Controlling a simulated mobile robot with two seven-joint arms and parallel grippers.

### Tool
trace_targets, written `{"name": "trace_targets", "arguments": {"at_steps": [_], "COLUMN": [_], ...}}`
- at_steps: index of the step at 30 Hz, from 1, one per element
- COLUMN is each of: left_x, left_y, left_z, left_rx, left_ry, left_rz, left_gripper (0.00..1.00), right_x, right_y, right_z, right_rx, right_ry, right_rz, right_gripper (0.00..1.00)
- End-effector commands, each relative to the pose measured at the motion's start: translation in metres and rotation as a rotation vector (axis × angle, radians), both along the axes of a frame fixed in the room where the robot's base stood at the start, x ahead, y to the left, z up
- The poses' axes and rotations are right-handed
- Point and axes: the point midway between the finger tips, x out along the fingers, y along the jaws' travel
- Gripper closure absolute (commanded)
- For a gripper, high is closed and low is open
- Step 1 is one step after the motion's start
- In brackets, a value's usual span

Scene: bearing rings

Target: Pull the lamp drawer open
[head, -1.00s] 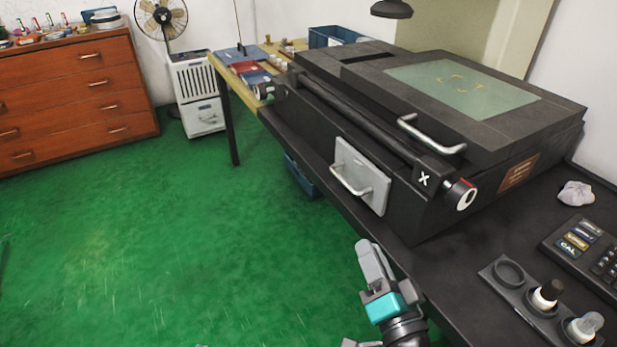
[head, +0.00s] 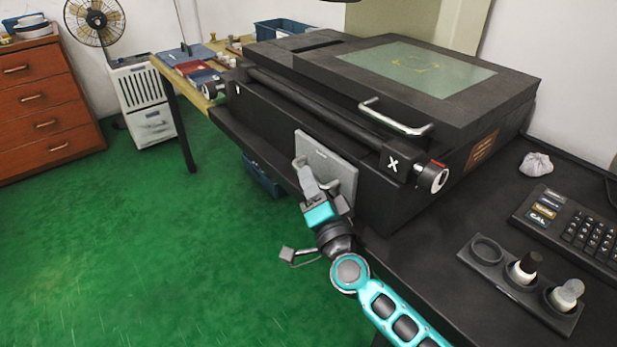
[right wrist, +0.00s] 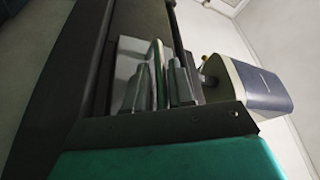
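The lamp drawer is the light grey front panel (head: 338,168) on the side of the black machine (head: 300,110). It sits close against the machine and looks shut. Its U-shaped handle (head: 332,184) is partly hidden behind my right gripper (head: 306,174), which is at the handle's middle. In the right wrist view, the panel (right wrist: 128,58) lies ahead and the pale handle bar (right wrist: 158,72) runs between the two fingers of my right gripper (right wrist: 158,88). The fingers stand apart, with narrow gaps seeming to show beside the bar. My left gripper is not in view.
A black desk (head: 420,270) holds a cup holder (head: 515,285) and a keypad (head: 570,225) at right. A separate silver bar handle (head: 395,122) and a knob marked X (head: 430,176) are above the drawer. Green floor (head: 130,250) left of the drawer is open.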

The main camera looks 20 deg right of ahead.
Motion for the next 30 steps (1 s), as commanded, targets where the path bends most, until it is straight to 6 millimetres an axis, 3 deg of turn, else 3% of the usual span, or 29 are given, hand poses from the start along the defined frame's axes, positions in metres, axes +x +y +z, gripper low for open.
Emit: {"name": "trace_targets", "arguments": {"at_steps": [6, 14, 22, 30], "left_x": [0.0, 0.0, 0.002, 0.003], "left_y": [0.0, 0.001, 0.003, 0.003], "left_z": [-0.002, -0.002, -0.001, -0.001], "left_rx": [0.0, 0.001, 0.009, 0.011], "left_ry": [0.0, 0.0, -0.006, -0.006], "left_rz": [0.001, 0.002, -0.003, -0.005], "left_gripper": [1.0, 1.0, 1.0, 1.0], "right_x": [0.015, 0.016, 0.016, 0.015], "right_y": [0.001, 0.001, 0.001, 0.001], "right_z": [0.003, 0.003, 0.003, 0.003], "right_rx": [0.0, 0.0, 0.0, -0.001], "right_ry": [0.0, 0.001, 0.001, 0.0], "right_rz": [0.0, 0.001, 0.001, 0.001], "right_gripper": [0.77, 0.77, 1.0, 1.0]}}
